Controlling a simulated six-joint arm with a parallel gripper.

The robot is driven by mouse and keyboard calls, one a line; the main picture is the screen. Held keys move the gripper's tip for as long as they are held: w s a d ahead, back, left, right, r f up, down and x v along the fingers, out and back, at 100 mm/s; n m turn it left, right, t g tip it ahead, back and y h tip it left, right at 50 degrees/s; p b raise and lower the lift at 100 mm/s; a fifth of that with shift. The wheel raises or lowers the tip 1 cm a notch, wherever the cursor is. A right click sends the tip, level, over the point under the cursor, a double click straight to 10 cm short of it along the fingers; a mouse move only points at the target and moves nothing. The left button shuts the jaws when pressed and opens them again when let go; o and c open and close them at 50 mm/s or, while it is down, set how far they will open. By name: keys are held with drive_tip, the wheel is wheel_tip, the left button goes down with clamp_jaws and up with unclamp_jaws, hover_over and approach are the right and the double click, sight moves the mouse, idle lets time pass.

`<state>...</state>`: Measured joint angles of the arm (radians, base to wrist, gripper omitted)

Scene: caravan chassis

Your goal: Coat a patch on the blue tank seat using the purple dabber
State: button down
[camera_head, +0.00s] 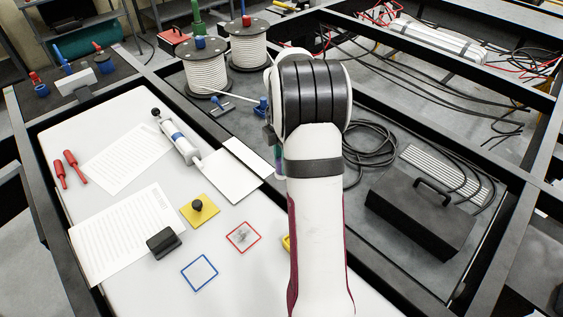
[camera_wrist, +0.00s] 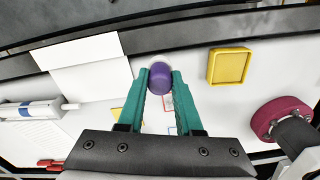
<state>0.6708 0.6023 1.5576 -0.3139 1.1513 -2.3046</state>
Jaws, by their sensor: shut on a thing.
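My gripper (camera_wrist: 160,73) has teal fingers shut on the purple dabber (camera_wrist: 159,80), a short round purple piece seen nearly end-on in the wrist view. In the head view my arm hides most of the gripper and dabber; only a bit of teal finger shows beside the arm. A blue square outline (camera_head: 199,273) lies on the white board at the lower middle of the head view and looks empty inside. In the wrist view only a small bit of blue line shows between the fingers. The dabber appears to be held above the board, away from the blue outline.
A red square outline (camera_head: 243,237) with grey marks inside lies beside the blue one. A yellow tray (camera_wrist: 229,66) is to the right in the wrist view. A black block (camera_head: 164,242), a yellow plate with a black knob (camera_head: 199,209) and a white syringe-like tube (camera_head: 178,137) stand nearby.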

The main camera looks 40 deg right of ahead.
drive_tip(key=shift+s, duration=0.1)
drive_tip(key=s+a+f, duration=0.1)
drive_tip(key=s+a, duration=0.2)
drive_tip(key=s, duration=0.4)
drive_tip(key=s+a, duration=0.3)
drive_tip(key=s, duration=0.4)
drive_tip(key=f, duration=0.5)
drive_tip(key=shift+s+a, duration=0.1)
drive_tip(key=shift+s, duration=0.2)
drive_tip(key=shift+f, duration=0.7)
drive_tip(key=shift+f, duration=0.55)
wheel_tip(320, 180, up, 7)
idle(0.9)
